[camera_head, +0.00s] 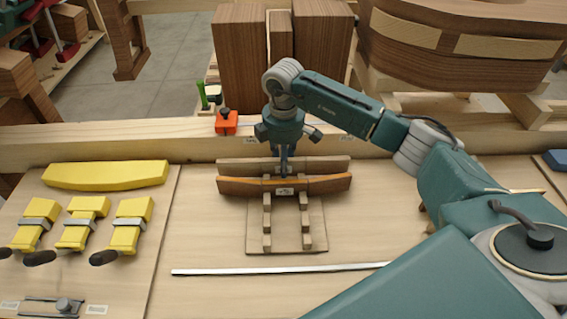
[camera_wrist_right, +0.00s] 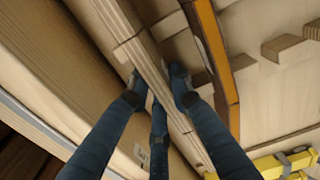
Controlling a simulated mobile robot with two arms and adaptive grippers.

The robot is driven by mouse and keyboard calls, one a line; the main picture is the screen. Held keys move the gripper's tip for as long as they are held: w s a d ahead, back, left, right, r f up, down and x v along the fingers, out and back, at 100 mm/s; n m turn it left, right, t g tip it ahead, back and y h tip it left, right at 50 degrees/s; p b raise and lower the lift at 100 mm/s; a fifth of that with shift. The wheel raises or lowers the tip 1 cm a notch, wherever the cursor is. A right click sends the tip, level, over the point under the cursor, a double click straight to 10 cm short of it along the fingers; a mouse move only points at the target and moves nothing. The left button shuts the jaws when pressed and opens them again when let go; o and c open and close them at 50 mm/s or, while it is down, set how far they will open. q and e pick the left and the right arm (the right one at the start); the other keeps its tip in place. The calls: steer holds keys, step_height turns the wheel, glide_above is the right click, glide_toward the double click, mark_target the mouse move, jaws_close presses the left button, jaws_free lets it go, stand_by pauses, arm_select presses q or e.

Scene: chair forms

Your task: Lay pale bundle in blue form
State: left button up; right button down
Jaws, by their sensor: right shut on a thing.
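My right gripper (camera_head: 285,172) is over the small wooden rack in the middle of the bench. In the right wrist view its fingers (camera_wrist_right: 160,88) are shut on the long layered pale bundle (camera_wrist_right: 126,32), one on each side. In the head view this bundle (camera_head: 236,165) lies across the rack's far part, partly hidden by the gripper and the bundle in front. I cannot tell whether it touches the rack. A blue piece (camera_head: 557,160), perhaps the blue form, shows only partly at the right edge. My left gripper is not in view.
A dark bundle with an orange edge (camera_head: 325,184) lies just in front on the rack (camera_head: 287,246). A yellow form (camera_head: 105,175) and yellow clamps (camera_head: 82,228) are at left. A metal strip (camera_head: 280,269) lies in front. An orange block (camera_head: 226,123) stands behind.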

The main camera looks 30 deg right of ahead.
steer(key=shift+f, duration=0.55)
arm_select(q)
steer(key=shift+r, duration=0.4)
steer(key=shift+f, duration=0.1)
arm_select(e)
steer(key=shift+f, duration=0.1)
steer(key=shift+f, duration=0.15)
steer(key=c, duration=1.6)
jaws_free()
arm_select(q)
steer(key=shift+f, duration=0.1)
